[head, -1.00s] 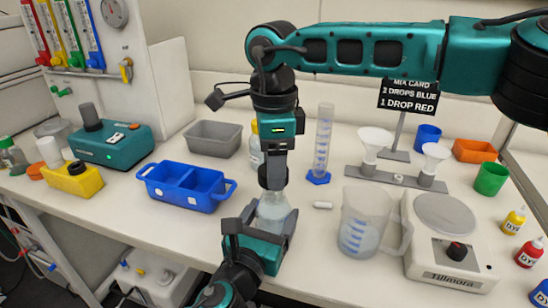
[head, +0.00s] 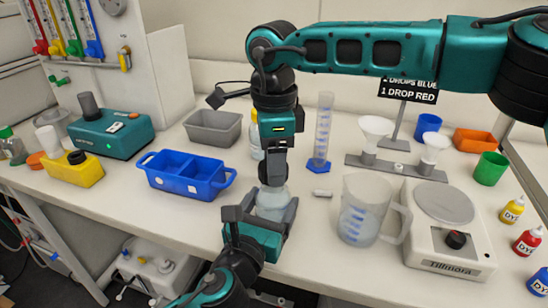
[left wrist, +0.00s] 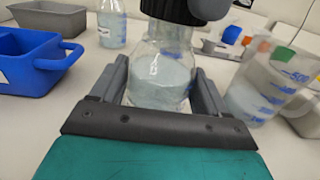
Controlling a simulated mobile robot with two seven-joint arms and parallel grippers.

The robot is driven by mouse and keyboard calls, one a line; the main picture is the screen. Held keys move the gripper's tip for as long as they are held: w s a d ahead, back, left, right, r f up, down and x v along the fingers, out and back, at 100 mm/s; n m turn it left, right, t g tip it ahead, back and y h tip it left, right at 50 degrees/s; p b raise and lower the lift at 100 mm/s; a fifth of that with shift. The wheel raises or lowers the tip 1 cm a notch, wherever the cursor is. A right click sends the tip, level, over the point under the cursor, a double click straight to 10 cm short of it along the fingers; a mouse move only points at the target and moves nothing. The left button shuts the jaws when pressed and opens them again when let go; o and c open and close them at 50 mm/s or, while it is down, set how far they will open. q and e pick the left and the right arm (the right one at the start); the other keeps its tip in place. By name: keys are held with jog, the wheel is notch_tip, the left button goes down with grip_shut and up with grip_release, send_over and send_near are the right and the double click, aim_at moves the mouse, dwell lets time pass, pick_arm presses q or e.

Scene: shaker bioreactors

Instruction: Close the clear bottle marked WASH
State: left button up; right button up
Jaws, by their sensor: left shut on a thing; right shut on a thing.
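The clear bottle (head: 272,204) stands upright at the front of the bench with pale liquid inside; it also shows in the left wrist view (left wrist: 160,75). No WASH marking is readable on its visible side. My left gripper (head: 270,214) is shut around the bottle's body, one finger on each side. My right gripper (head: 272,178) comes straight down from above and is shut at the bottle's top. A dark ridged cap (left wrist: 165,10) sits at the neck in the left wrist view, cut by the frame edge. Whether it is fully seated cannot be told.
A graduated beaker (head: 362,212) and a scale (head: 448,215) stand to the right. A blue two-part tray (head: 187,174) is to the left. Another bottle (head: 255,142) and a measuring cylinder (head: 322,130) stand behind. A small white bar (head: 322,193) lies near the beaker.

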jog(key=shift+f, duration=0.55)
